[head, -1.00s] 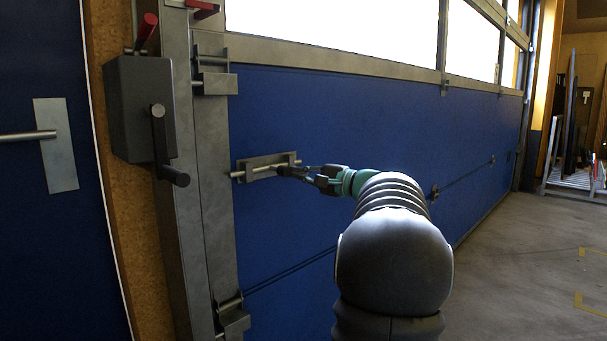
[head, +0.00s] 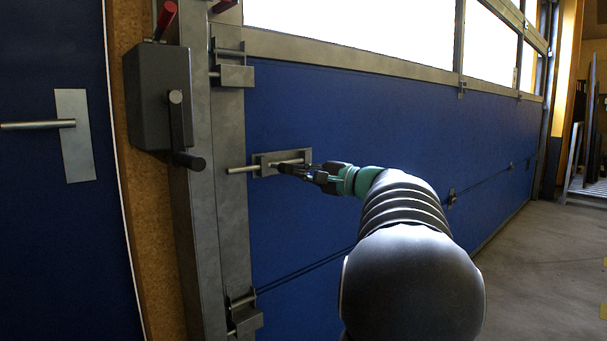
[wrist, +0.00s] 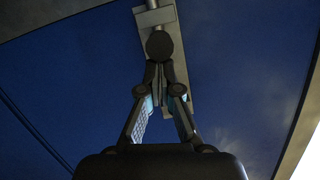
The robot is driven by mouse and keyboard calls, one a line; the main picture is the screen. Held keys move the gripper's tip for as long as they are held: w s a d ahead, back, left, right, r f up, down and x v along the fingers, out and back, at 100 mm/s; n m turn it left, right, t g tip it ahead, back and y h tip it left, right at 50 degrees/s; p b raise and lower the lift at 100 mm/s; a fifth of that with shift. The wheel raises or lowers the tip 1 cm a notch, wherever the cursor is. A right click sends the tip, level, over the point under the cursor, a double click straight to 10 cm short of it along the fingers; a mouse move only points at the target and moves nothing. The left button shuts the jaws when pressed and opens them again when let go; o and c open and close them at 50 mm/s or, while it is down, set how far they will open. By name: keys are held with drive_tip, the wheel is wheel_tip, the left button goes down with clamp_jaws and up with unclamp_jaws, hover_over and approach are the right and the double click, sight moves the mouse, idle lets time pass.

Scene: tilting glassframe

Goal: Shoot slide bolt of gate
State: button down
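The slide bolt's plate (head: 264,160) is fixed to the blue gate (head: 380,130) near its left edge. The bolt rod (head: 238,170) sticks out to the left of the plate, and its end overlaps the grey post (head: 229,205). My gripper (head: 284,168) is at the right part of the bolt. In the wrist view its fingers (wrist: 158,72) converge at the dark round knob of the bolt (wrist: 159,45), with the plate (wrist: 152,17) behind. The fingers look shut on the knob, and they hide part of the rod.
A grey box (head: 158,95) with a crank handle (head: 180,130) stands out from the wall left of the post. Other latch fittings sit above (head: 234,75) and below (head: 244,318). The concrete floor (head: 540,255) at right is clear.

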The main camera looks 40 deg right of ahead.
drive_tip(key=shift+a+r, duration=0.1)
drive_tip(key=shift+a, duration=0.05)
drive_tip(key=s+d+f, duration=0.1)
drive_tip(key=s+d, duration=0.6)
drive_tip(key=s, duration=0.2)
drive_tip(key=shift+d+f, duration=0.2)
drive_tip(key=shift+s, duration=0.1)
idle(0.3)
